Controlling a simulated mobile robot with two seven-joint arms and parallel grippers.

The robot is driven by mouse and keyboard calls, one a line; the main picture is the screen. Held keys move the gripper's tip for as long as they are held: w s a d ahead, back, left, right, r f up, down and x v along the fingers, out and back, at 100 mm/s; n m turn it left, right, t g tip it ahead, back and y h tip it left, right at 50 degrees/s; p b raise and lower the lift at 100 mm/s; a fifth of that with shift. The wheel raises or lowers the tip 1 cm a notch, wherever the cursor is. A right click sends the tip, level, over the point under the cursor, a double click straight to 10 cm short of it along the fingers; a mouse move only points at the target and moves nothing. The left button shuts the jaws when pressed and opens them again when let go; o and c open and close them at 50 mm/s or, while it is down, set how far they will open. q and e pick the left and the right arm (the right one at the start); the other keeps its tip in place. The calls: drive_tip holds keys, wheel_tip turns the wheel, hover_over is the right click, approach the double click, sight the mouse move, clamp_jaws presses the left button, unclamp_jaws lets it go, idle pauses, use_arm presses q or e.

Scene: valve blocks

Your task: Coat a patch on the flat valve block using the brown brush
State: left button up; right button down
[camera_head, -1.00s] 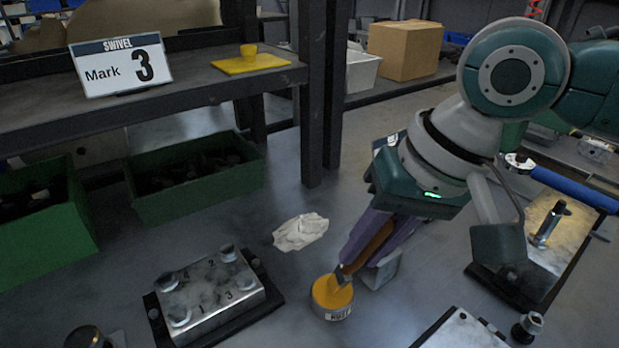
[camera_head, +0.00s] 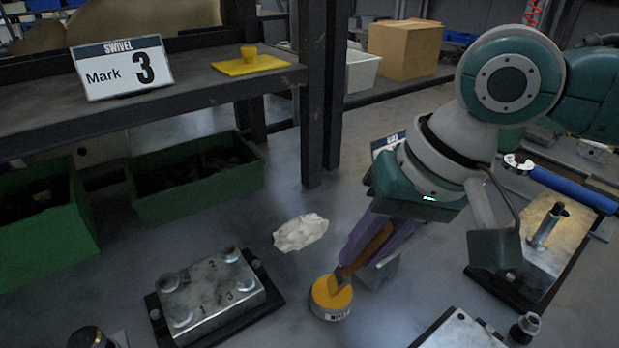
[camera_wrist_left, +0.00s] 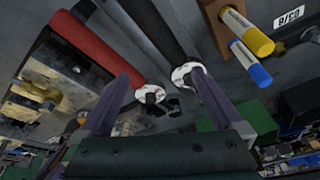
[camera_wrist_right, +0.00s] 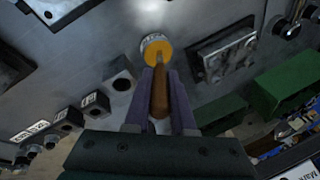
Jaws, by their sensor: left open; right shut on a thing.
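My right gripper (camera_head: 378,240) is shut on the brown brush (camera_head: 372,250), which is tilted with its tip at the yellow top of a small round pot (camera_head: 332,302). In the right wrist view the brush (camera_wrist_right: 160,95) points at the pot (camera_wrist_right: 156,50). A metal block (camera_head: 208,290) with numbered corners lies on a dark base at the left. A flat metal plate (camera_head: 462,332) is cut off at the bottom edge. I cannot tell which is the flat valve block. My left gripper (camera_wrist_left: 165,88) is open and empty, seen only in its wrist view.
A crumpled white cloth (camera_head: 300,232) lies behind the pot. Green bins (camera_head: 200,190) stand at the left under a shelf with a Mark 3 sign (camera_head: 122,67). A blue-handled tool (camera_head: 570,188) and a block with a post (camera_head: 530,262) are at the right.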

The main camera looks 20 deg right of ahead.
idle(0.3)
wheel_tip(320, 180, up, 7)
drive_tip(key=p, duration=0.9)
idle(0.4)
